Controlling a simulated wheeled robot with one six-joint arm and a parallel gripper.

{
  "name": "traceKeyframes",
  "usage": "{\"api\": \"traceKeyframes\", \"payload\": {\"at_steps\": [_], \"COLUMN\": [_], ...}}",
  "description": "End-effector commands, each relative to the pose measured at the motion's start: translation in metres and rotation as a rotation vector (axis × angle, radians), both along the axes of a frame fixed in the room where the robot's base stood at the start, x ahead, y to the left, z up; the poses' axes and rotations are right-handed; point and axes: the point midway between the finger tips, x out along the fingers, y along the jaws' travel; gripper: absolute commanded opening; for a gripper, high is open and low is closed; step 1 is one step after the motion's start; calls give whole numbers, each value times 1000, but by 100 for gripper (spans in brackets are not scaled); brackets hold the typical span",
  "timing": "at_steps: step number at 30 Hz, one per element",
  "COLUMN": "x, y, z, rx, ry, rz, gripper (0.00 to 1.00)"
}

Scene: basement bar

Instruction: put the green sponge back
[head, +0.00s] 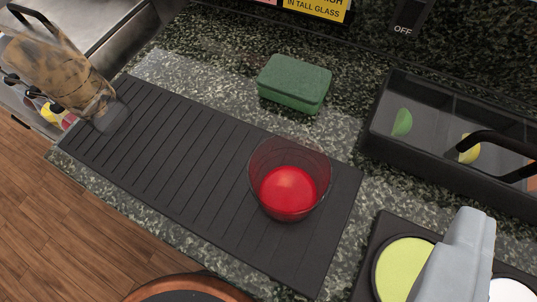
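The green sponge (295,83) is a dark green block with rounded edges. It lies flat on the speckled stone counter, behind the black ribbed mat and left of the black caddy. Nothing touches its visible sides. I cannot make out my gripper or its fingertips in this view. A smooth light grey piece (458,262) rises from the bottom right edge, in front of a round yellow-green pad (403,267); I cannot tell what it is.
A clear glass with red liquid (289,188) stands on the black ribbed mat (150,140). A mottled brown, see-through vessel (62,80) is at the mat's left end. The black caddy (372,128) holds green and yellow pieces. Counter left of the sponge is clear.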

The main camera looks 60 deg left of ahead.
Motion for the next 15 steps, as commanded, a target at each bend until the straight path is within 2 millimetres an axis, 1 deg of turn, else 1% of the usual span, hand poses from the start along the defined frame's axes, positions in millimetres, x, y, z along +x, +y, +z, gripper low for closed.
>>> {"api": "traceKeyframes", "payload": {"at_steps": [1, 6, 9, 12, 15], "x": [-13, -47, -65, -78, -86], "y": [-12, -42, -54, -62, -66], "z": [2, 7, 8, 9, 10], "rx": [52, 239, 329, 394, 432], "ry": [-48, -204, -281, -337, -370], "rz": [-47, -173, -223, -253, -268], "gripper": [80, 80, 80, 80, 80]}}
